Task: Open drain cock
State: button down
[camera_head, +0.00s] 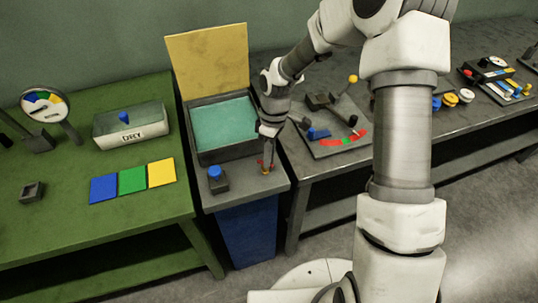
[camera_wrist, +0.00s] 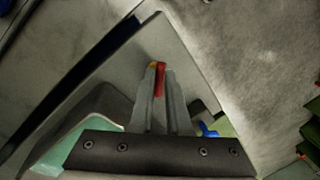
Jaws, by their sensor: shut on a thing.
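The drain cock is on the grey stand just in front of the tank (camera_head: 202,158), which holds teal liquid. Its small red handle (camera_wrist: 160,80) shows in the wrist view between my fingertips, with a bit of yellow beside it. In the head view only small red and brass bits show around the fingertips. My gripper (camera_head: 267,162) points down from above and is shut on the red handle; it also shows in the wrist view (camera_wrist: 161,72). The fingers hide most of the cock, so its turn angle cannot be told.
A dark block with a blue knob (camera_head: 215,172) stands left of my gripper. A blue bin (camera_head: 248,235) is under the stand. A yellow panel (camera_head: 207,60) rises behind the tank. The green table (camera_head: 60,235) is left; a grey bench with a lever plate (camera_head: 330,145) is right.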

jog(key=n, duration=0.2)
jog(key=n+p, duration=0.1)
jog(key=n, duration=0.1)
jog(key=shift+w+a+r+n+h, duration=0.1)
jog(key=shift+w+a+n+h, duration=0.1)
jog(key=shift+n+h, duration=0.15)
jog(key=shift+w+n+h+p, duration=0.15)
jog(key=shift+n+h+p, duration=0.35)
jog(key=shift+n, duration=1.35)
jog(key=c, duration=0.9)
grip_release()
jog(key=w+r, duration=0.1)
jog(key=r, duration=0.4)
jog(key=w+r, duration=0.1)
jog(key=r, duration=0.5)
jog(key=w+a+r+p, duration=0.1)
jog(key=r, duration=0.5)
jog(key=shift+w, duration=0.1)
